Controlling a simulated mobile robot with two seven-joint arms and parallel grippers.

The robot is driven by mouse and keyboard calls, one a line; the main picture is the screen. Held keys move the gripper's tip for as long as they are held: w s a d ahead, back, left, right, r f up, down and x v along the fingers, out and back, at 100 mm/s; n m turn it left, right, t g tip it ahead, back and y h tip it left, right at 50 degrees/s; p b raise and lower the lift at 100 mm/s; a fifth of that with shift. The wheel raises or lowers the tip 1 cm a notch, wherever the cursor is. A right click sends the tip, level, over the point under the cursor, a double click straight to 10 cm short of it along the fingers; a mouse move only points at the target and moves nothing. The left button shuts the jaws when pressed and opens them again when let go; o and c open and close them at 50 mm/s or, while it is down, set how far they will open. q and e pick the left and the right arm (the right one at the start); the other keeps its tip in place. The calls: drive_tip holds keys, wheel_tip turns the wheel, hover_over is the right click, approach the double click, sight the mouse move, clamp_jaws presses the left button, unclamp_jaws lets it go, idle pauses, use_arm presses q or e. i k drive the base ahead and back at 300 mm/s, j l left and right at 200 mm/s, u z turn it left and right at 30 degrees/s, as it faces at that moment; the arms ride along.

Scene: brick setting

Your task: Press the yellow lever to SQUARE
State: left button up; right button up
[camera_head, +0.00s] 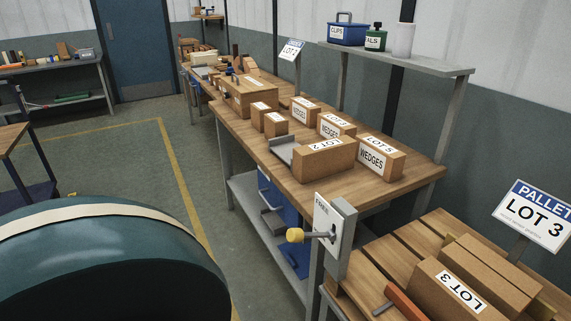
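The yellow lever (296,235) is a short bar with a yellow knob. It sticks out to the left from a white plate (328,226) on a grey post at the near corner of the workbench. Neither of my grippers is in view, and nothing touches the lever.
A large dark teal rounded body with a cream band (105,262) fills the lower left. The wooden workbench (262,152) holds several cardboard boxes. A slatted pallet with LOT 3 boxes (470,275) stands at lower right. Floor (110,165) left of the bench is clear.

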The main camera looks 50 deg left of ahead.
sight(294, 234)
drive_tip(key=j+u, duration=0.15)
drive_tip(key=u, duration=1.75)
